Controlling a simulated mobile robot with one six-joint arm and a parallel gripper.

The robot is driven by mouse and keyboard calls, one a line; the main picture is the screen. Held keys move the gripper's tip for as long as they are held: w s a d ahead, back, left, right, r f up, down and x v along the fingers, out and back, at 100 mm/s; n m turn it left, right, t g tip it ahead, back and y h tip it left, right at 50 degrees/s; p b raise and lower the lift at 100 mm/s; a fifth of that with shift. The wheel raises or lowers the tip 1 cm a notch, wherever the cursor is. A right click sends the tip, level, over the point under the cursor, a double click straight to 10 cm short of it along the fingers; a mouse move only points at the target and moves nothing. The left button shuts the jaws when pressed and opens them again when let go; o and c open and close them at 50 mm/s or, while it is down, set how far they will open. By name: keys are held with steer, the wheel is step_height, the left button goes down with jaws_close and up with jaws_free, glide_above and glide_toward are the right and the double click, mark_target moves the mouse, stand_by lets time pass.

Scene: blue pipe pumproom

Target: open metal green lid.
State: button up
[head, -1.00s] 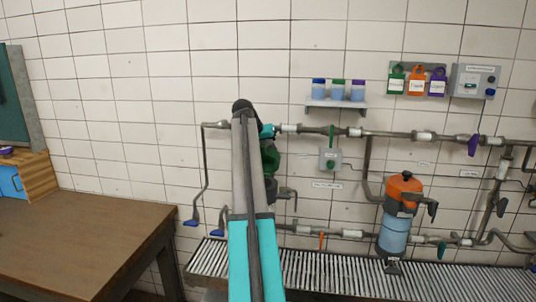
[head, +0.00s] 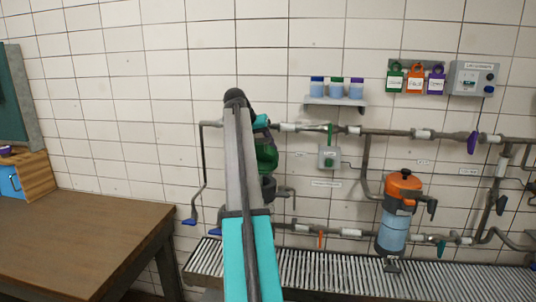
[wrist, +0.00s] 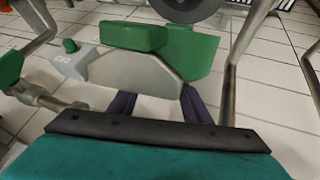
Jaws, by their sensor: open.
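In the wrist view, a green part (wrist: 192,55) with a green block (wrist: 133,36) and a rounded pale grey metal face (wrist: 140,73) sits just ahead of my gripper. I cannot tell which piece is the lid's edge. In the head view, the green part (head: 266,156) shows beside my arm on the pipework, partly hidden by it. My gripper (wrist: 158,104) is open. Its two dark purple fingers stand apart, close to the lower edge of the grey face. Whether they touch it cannot be told. My arm hides the gripper in the head view.
A small grey box with a green knob (wrist: 70,46) and a green valve handle (wrist: 10,67) are to the left in the wrist view. An orange-topped blue canister (head: 394,232) hangs at right. A grating (head: 330,275) and a wooden table (head: 80,235) lie below.

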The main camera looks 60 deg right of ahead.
steer(key=b+v, duration=0.2)
steer(key=v, duration=0.8)
steer(key=shift+w, duration=0.15)
steer(key=shift+c, duration=0.4)
